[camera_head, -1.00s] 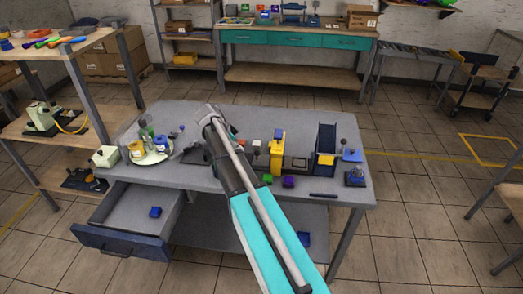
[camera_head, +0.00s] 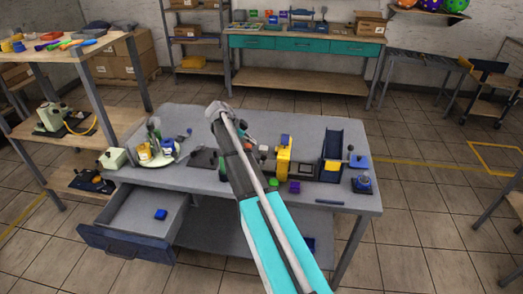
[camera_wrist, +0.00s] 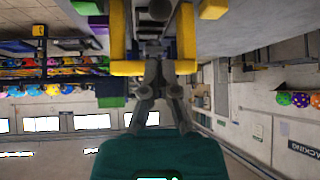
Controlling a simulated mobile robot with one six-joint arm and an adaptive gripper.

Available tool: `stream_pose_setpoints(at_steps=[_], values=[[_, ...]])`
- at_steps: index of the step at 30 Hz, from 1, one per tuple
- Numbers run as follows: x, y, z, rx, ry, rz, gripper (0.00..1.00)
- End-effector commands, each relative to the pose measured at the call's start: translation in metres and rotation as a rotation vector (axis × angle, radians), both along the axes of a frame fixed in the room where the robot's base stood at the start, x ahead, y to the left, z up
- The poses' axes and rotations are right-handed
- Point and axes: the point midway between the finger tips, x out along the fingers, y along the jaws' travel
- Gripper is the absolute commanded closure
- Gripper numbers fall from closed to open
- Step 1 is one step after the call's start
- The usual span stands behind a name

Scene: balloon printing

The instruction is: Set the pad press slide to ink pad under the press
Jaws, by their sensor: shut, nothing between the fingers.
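The yellow-framed press (camera_head: 284,155) stands on the grey worktable (camera_head: 225,185), right of my arm in the head view. In the wrist view, yellow posts and a crossbar (camera_wrist: 125,68) show close around my gripper (camera_wrist: 154,88). The gripper's grey fingers are together with nothing between them. I cannot tell whether they touch the press. In the head view my arm reaches over the table and the fingertips cannot be made out. The slide and ink pad cannot be told apart, so the slide's setting is not readable.
A tall blue frame (camera_head: 332,150) stands right of the press. A green cube (camera_head: 273,182) and a purple cube (camera_head: 294,187) lie in front. A round tray (camera_head: 157,161) with bottles is at left.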

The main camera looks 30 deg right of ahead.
Motion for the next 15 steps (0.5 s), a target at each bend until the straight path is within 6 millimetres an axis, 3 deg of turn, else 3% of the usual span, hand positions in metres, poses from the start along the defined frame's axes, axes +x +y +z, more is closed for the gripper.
stream_pose_setpoints(at_steps=[15], values=[[-0.012,-0.022,-0.031,0.0,0.0,-0.001,1.0]])
